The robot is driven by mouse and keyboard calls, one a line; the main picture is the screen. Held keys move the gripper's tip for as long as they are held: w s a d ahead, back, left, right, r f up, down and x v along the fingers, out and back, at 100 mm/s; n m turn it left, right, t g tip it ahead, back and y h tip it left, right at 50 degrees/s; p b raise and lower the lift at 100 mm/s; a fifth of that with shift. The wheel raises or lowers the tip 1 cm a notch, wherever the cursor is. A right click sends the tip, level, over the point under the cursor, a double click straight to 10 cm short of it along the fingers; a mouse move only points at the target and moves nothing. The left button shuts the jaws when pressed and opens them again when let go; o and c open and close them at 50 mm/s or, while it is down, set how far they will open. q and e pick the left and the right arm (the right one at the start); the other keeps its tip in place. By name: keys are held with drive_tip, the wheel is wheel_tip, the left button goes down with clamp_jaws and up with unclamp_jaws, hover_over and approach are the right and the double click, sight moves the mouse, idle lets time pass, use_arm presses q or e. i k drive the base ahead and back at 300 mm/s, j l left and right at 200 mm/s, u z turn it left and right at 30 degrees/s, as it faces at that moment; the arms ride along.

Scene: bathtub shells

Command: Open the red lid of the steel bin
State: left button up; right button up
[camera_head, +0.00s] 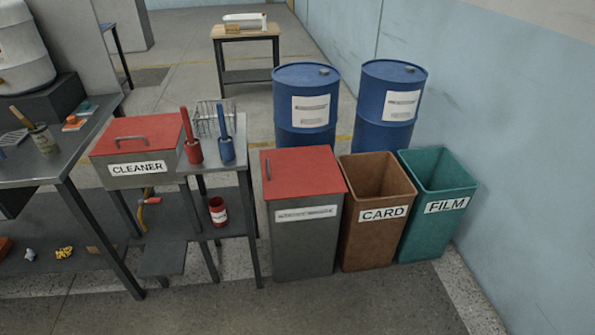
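The steel bin (302,250) stands on the floor in the middle of the view, a grey box with a white label too small to read. Its red lid (305,172) lies flat and closed on top. A second grey box marked CLEANER (158,175), to the left, also has a closed red lid (138,136) with a handle. Neither of my grippers shows in the view.
A brown CARD bin (360,235) and a green FILM bin (430,235), both open-topped, stand to the right by the wall. Blue drums (305,90) stand behind. A small table (235,195) with red and blue tools stands close left. Floor in front is clear.

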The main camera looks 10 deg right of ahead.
sight(295, 172)
drive_tip(key=i+l+u, duration=0.3)
drive_tip(key=i+l, duration=0.55)
